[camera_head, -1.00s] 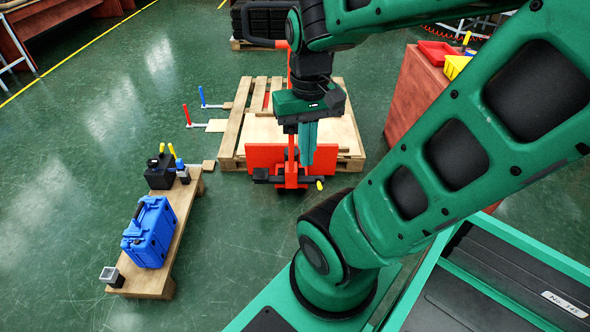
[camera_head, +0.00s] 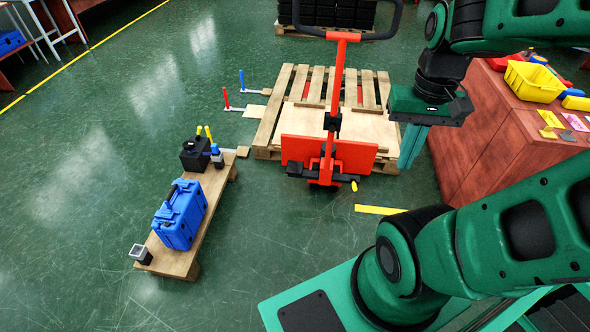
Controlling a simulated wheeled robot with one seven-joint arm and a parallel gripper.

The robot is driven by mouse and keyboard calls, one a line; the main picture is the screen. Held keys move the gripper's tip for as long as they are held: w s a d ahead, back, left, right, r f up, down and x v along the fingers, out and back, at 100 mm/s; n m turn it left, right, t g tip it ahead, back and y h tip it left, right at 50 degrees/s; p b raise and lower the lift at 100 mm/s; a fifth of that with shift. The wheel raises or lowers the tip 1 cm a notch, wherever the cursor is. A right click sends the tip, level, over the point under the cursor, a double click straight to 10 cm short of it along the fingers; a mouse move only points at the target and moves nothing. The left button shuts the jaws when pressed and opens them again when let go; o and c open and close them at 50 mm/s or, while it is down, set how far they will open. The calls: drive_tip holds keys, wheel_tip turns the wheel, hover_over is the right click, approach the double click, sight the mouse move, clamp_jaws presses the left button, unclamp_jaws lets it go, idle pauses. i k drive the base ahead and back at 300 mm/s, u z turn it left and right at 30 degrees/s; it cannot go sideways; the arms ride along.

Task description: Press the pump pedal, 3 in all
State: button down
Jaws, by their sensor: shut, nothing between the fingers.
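An orange pallet jack (camera_head: 299,150) with an upright handle stands at the front of a wooden pallet (camera_head: 265,137). A small yellow-tipped lever (camera_head: 354,186) sticks out low at its front right; it looks like the pump pedal. My gripper (camera_head: 409,164) hangs with its green fingers pointing down and shut, holding nothing. In the picture it is to the right of the jack and above the lever, apart from both. How far it is from the lever in depth I cannot tell.
A low wooden bench (camera_head: 208,217) at left carries a blue case (camera_head: 180,214) and a black box (camera_head: 195,154). A red-brown workbench (camera_head: 463,135) with a yellow bin (camera_head: 533,82) stands close to the right of my gripper.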

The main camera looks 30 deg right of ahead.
sight(293, 167)
drive_tip(key=z, duration=0.05)
drive_tip(key=i, duration=1)
drive_tip(key=u, duration=0.05)
